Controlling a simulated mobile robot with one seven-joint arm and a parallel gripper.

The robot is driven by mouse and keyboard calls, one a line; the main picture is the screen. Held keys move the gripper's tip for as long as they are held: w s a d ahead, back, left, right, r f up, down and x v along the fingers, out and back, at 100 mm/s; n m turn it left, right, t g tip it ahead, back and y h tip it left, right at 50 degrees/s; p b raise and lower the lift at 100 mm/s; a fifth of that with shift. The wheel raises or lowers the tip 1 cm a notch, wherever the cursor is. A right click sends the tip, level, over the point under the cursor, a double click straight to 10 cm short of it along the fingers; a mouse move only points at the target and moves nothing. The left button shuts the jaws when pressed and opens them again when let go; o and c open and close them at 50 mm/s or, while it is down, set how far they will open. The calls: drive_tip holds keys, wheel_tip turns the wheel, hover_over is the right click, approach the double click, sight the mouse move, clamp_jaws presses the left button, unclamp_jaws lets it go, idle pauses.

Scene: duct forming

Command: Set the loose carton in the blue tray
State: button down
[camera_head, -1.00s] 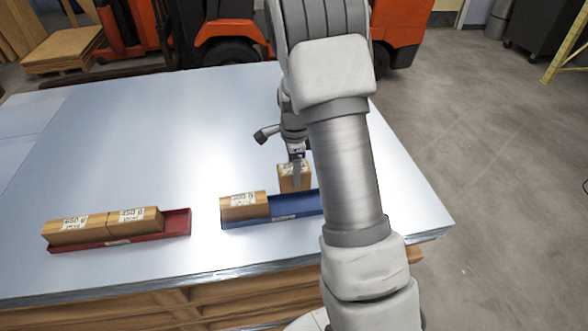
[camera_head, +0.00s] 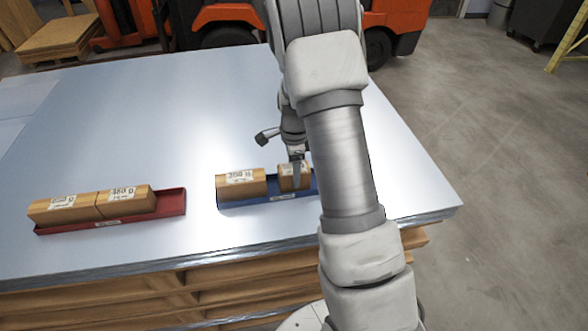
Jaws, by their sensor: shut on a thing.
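The blue tray (camera_head: 232,205) lies on the sheet-metal stack, right of the red tray. A carton (camera_head: 241,184) with a white label sits in its left part. The loose carton (camera_head: 287,181), smaller in view, is at the right of that carton, over or in the tray's middle part. My gripper (camera_head: 297,178) points down from above and is shut on this carton. I cannot tell whether the carton's underside touches the tray floor. My arm hides the tray's right end.
The red tray (camera_head: 172,205) at the left holds two cartons (camera_head: 62,208) and (camera_head: 124,201), with a bare end at its right. The metal sheet (camera_head: 150,130) is clear behind the trays. Orange forklifts (camera_head: 232,12) stand beyond.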

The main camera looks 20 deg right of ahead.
idle(0.3)
drive_tip(key=shift+c, duration=0.2)
unclamp_jaws()
wheel_tip(320, 180, up, 18)
drive_tip(key=f+p, duration=0.1)
drive_tip(key=p, duration=0.2)
drive_tip(key=s+a+r+n+t+p, duration=0.1)
drive_tip(key=s+a+r+n, duration=0.2)
drive_tip(key=s+r+n, duration=0.3)
drive_tip(key=s+a+r+n+t+p, duration=0.1)
drive_tip(key=s+a+r+n+t, duration=0.15)
drive_tip(key=s+r, duration=0.4)
drive_tip(key=s+a+r+n+t+p, duration=0.1)
drive_tip(key=s+a+r+n, duration=0.1)
drive_tip(key=s+n, duration=0.4)
drive_tip(key=s+a+r+n+t+p, duration=0.1)
drive_tip(key=s+a+r+n, duration=0.1)
drive_tip(key=s+n, duration=0.4)
drive_tip(key=shift+a+r+p, duration=0.25)
drive_tip(key=shift+r+p, duration=0.15)
drive_tip(key=shift+r, duration=0.4)
